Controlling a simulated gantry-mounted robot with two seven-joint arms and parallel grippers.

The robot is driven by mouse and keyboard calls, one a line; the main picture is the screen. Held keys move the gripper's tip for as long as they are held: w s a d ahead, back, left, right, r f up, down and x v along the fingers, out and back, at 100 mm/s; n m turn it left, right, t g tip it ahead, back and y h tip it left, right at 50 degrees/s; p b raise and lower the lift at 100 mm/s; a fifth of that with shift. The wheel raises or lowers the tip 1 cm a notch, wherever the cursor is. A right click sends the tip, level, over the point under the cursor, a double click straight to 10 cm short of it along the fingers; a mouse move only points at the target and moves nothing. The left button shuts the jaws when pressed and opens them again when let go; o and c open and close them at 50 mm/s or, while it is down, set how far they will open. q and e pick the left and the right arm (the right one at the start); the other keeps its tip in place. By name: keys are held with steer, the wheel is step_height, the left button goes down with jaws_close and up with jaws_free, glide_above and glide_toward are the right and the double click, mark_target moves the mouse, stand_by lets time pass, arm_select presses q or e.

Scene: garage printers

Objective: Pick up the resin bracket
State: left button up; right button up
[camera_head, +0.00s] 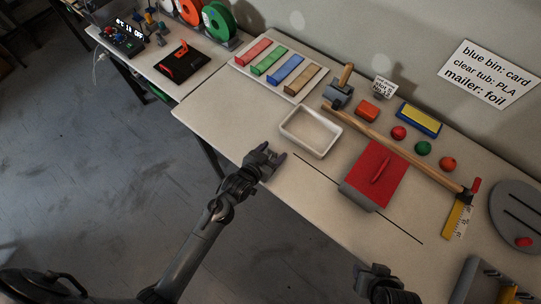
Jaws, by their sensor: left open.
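I cannot tell for sure which piece is the resin bracket. A red flat piece (374,172) with a raised red bar and a grey front edge lies in the middle of the table. A grey angular frame (465,281) is partly in view at the bottom right. My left gripper (272,153) is open and empty at the table's front edge, left of the red piece and in front of the white tray (318,148). My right gripper (385,283) is low in the picture, off the table's front edge; its fingers do not show clearly.
A long wooden-handled tool (400,150) lies diagonally behind the red piece. Several small balls, a blue-and-yellow block (418,119) and an orange block (368,110) lie behind. Colored bars fill a rack (243,66) at back left. A grey disc (517,206) is right. Bare tabletop (215,105) lies left.

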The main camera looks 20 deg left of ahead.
mark_target(273, 151)
arm_select(q)
steer(key=shift+c, duration=0.5)
steer(key=c, duration=0.9)
steer(key=shift+c, duration=0.2)
steer(key=shift+r+p, duration=0.6)
steer(key=shift+p, duration=0.1)
steer(key=r+p, duration=0.4)
steer(key=shift+d, duration=0.2)
steer(key=d+r+p, duration=0.5)
steer(key=d+p, duration=0.1)
steer(key=d, duration=0.5)
steer(key=shift+w+d+r, duration=0.15)
steer(key=shift+w+r, duration=0.25)
steer(key=shift+w, duration=0.05)
